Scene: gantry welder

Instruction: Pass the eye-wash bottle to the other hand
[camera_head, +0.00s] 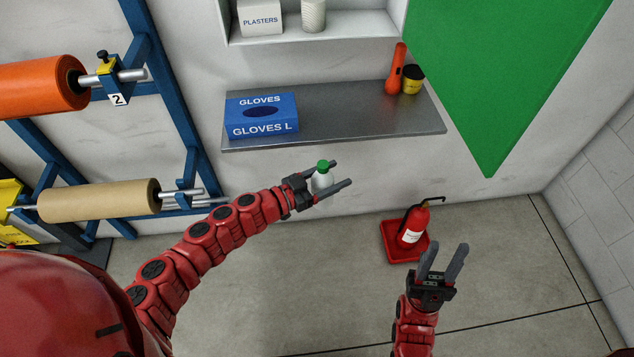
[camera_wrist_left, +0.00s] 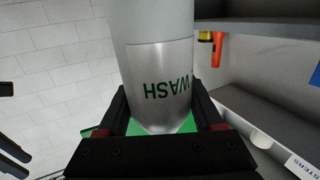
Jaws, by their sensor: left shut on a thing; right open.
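The eye-wash bottle (camera_head: 321,176) is a small whitish bottle with a green cap. My left gripper (camera_head: 339,174) is shut on it and holds it in the air in front of the shelf's front edge. In the left wrist view the bottle (camera_wrist_left: 160,75) sits between the two fingers, with the green word "WASH" showing upside down. My right gripper (camera_head: 443,262) is open and empty, lower and to the right of the bottle, apart from it, with its fingers pointing up in the head view.
A grey shelf (camera_head: 350,118) carries a blue gloves box (camera_head: 262,116), an orange flashlight (camera_head: 396,70) and a yellow-black pot (camera_head: 412,80). A fire extinguisher (camera_head: 413,224) stands on a red base on the floor. A green panel (camera_head: 500,70) hangs upper right. Rolls sit on a blue rack (camera_head: 165,90) at left.

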